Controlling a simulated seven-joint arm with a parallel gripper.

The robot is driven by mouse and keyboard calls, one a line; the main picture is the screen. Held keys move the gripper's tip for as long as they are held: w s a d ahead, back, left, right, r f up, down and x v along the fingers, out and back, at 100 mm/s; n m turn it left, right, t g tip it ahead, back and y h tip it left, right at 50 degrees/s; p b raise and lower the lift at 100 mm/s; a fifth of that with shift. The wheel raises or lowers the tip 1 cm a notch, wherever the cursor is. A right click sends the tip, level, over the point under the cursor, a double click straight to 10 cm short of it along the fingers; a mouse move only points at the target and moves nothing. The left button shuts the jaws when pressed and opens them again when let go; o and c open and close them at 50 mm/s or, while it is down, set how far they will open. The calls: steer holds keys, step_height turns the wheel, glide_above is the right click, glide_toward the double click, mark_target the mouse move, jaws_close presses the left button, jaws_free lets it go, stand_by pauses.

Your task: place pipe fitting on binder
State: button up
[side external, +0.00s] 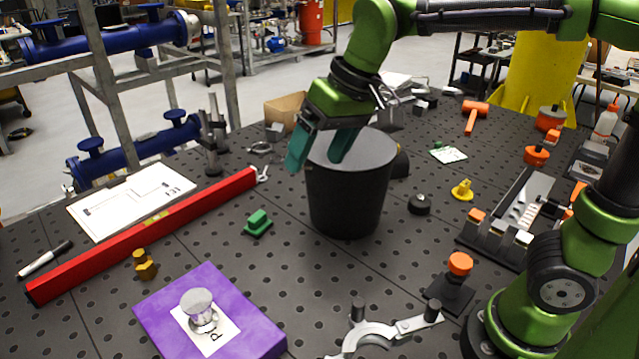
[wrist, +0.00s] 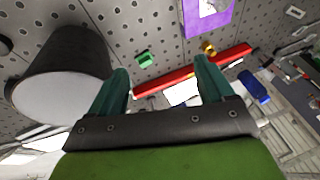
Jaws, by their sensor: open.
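The purple binder (side external: 243,329) lies flat at the front of the table, with a white label on top. A silver, round-topped metal piece (side external: 198,303), which looks like the pipe fitting, stands upright on the label. A small brass-coloured fitting (side external: 145,264) stands on the table just behind the binder, apart from it. My gripper (side external: 319,158) is open and empty, above and in front of the dark bin's rim, well away from the binder. In the wrist view, the binder (wrist: 226,20) is cut off at the top edge, beyond my open fingers (wrist: 160,70).
A large dark bin (side external: 348,200) stands mid-table beneath my gripper. A long red level (side external: 150,231) lies behind the binder, and a green block (side external: 258,223) sits right of it. A metal caliper-like tool (side external: 385,333) lies at the front. Perforated table is clear between binder and bin.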

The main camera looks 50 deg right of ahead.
steer(key=s+d+f+m+t, duration=0.3)
steer(key=s+d+f, duration=0.1)
steer(key=s+d, duration=0.5)
steer(key=shift+s+f+t+h, duration=0.2)
steer(key=shift+s+t+h, duration=0.1)
steer(key=shift+s, duration=0.6)
